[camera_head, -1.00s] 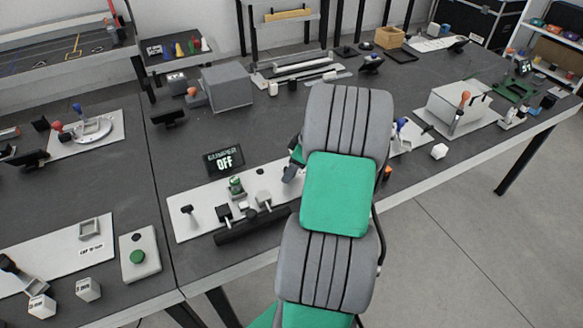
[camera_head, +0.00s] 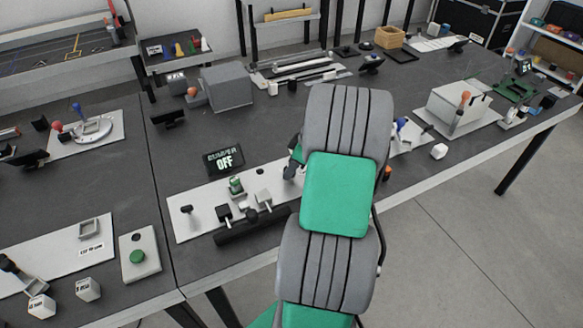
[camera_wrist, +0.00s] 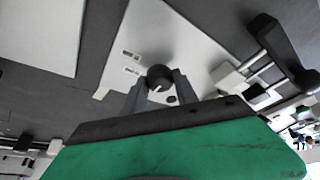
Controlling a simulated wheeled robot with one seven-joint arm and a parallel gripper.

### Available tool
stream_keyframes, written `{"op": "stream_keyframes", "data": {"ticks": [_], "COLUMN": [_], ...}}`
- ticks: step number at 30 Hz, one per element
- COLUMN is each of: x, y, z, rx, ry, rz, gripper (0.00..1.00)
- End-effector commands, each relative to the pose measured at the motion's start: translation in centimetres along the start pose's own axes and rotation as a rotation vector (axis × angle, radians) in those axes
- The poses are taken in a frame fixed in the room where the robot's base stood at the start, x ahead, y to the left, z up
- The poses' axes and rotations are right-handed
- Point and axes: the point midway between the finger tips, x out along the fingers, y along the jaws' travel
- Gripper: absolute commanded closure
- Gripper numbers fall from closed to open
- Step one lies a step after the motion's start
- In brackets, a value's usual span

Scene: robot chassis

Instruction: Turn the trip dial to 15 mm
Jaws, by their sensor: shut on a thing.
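The trip dial (camera_wrist: 160,76) is a round black knob with a white pointer line, on a white plate (camera_wrist: 176,28) in the wrist view. My gripper (camera_wrist: 158,86) has one finger on each side of the knob and is shut on it. The pointer slants toward the lower left in that view. Two small printed labels (camera_wrist: 131,63) lie beside the dial, too small to read. In the head view my gripper (camera_head: 291,170) shows only partly at the white plate (camera_head: 188,226), and my arm hides the dial.
A black display (camera_head: 224,161) reading "BUMPER OFF" stands behind the plate. A black roller-like bar (camera_head: 240,230) and small fixtures (camera_head: 236,187) sit left of my arm. A dark bar-shaped part (camera_wrist: 284,45) rises right of the dial in the wrist view.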

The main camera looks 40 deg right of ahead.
Motion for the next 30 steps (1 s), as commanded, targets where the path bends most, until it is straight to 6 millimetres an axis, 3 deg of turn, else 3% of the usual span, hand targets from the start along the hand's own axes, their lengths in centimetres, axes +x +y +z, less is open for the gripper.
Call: {"op": "stream_keyframes", "data": {"ticks": [11, 30], "x": [0.16, 0.22], "y": [-0.22, -0.53], "z": [-0.07, -0.3], "rx": [0.14, 0.682], "ry": [0.001, 0.002], "rz": [0.057, 0.282], "gripper": [1.0, 1.0]}}
